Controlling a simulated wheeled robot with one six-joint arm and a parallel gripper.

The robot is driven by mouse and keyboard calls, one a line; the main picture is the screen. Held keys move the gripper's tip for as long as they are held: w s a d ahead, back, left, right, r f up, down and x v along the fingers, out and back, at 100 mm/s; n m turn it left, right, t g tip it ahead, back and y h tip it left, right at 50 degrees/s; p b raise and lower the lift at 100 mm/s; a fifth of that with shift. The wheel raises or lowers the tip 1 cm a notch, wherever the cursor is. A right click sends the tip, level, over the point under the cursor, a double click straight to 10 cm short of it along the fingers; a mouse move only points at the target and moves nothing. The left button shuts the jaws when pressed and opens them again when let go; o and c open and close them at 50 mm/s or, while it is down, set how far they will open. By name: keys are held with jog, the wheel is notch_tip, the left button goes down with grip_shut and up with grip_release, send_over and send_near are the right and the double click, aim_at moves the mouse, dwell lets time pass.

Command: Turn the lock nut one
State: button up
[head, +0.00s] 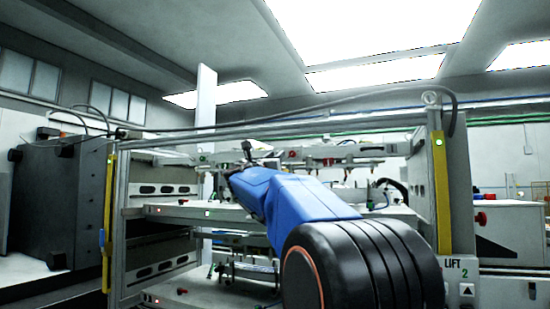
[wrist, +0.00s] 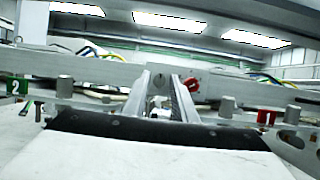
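In the wrist view my gripper (wrist: 162,76) reaches forward with its two grey fingers apart and nothing visible between them. Its tips are in front of a pale metal rail. A red tag marked 1 (wrist: 266,118) is on the right of the rail, with a grey cylindrical knob (wrist: 226,106) just left of it. I cannot tell whether that knob is lock nut one. A green tag marked 2 (wrist: 17,87) is at the far left, with another grey knob (wrist: 65,87) beside it. In the head view my blue arm hides much of the gripper's surroundings.
The head view shows a metal frame with yellow uprights (head: 441,190), shelves (head: 180,211), and a dark cabinet (head: 60,190) at left. A lift panel marked 2 (head: 462,275) is at lower right.

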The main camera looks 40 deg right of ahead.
grip_shut()
jog(key=shift+m, duration=0.6)
jog(key=m+g, duration=0.2)
jog(key=m, duration=0.1)
jog(key=m+g, duration=0.2)
jog(key=m, duration=0.2)
jog(key=m+g, duration=0.1)
jog(key=m, duration=0.3)
jog(key=shift+w+a+r+g, duration=0.15)
jog(key=shift+w+r+g, duration=0.1)
jog(key=shift+g, duration=0.15)
jog(key=shift+m, duration=0.3)
grip_release()
jog(key=shift+f, duration=0.1)
